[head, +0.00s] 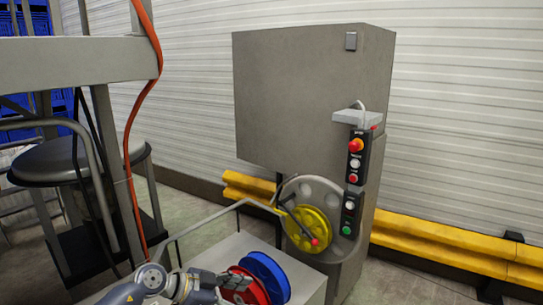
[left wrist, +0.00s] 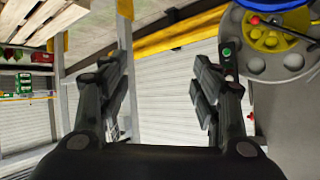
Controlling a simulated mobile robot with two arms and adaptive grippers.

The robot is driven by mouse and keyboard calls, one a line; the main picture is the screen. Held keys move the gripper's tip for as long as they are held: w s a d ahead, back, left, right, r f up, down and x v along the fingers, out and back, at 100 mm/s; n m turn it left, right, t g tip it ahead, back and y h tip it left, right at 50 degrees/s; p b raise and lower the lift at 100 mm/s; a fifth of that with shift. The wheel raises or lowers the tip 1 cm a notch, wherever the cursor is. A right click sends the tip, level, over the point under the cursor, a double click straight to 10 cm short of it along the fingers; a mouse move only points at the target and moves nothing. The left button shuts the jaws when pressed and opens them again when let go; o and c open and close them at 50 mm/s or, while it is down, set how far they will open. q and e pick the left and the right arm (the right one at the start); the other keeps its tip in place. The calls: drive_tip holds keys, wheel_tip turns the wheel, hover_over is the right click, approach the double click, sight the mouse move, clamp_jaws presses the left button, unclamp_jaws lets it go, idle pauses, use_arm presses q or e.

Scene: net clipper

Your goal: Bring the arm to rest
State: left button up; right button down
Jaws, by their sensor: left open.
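My left arm comes in at the bottom of the head view, low and left of centre. My left gripper (head: 232,282) is partly cut off by the lower edge there and shows in front of a red spool; I cannot tell whether they touch. In the left wrist view my left gripper (left wrist: 160,82) has its two dark fingers spread wide with nothing between them. My right gripper is in neither view.
A grey machine (head: 310,95) with a yellow wheel (head: 306,228) and a button panel (head: 355,157) stands right of centre. A red spool (head: 247,291) and blue spool (head: 266,274) are at its front. A yellow barrier (head: 440,238) runs along the wall. A dark round stool (head: 72,160) stands left.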

use_arm(q)
drive_tip(key=s+d+r+t+h, duration=0.1)
drive_tip(key=d+r+t+h, duration=0.3)
drive_tip(key=d+r, duration=0.2)
drive_tip(key=a+r+n+t+y, duration=0.3)
drive_tip(key=a+r+n+t, duration=0.3)
drive_tip(key=t, duration=0.3)
drive_tip(key=s+a+f+n+g+y, duration=0.2)
drive_tip(key=s+a+f+n+y, duration=0.5)
drive_tip(key=a+f+n+y, duration=0.4)
drive_tip(key=s+a+f+m+g, duration=0.15)
drive_tip(key=s+f+g, duration=0.5)
drive_tip(key=s, duration=0.65)
drive_tip(key=s+a+f+m+g, duration=0.15)
drive_tip(key=s+f+g, duration=0.45)
drive_tip(key=s, duration=0.7)
wheel_tip(320, 180, down, 30)
drive_tip(key=s+b, duration=0.1)
drive_tip(key=b, duration=0.3)
drive_tip(key=s+a+f+g+b, duration=0.1)
drive_tip(key=s+f+b, duration=0.1)
drive_tip(key=s+f, duration=0.7)
drive_tip(key=s+a+f+y+b, duration=0.1)
drive_tip(key=s+f+b, duration=0.1)
drive_tip(key=s+f, duration=0.7)
wheel_tip(320, 180, down, 4)
drive_tip(key=shift+a+f+m+g+b, duration=0.2)
drive_tip(key=shift+m+g+b, duration=0.1)
drive_tip(key=shift+m+g, duration=0.1)
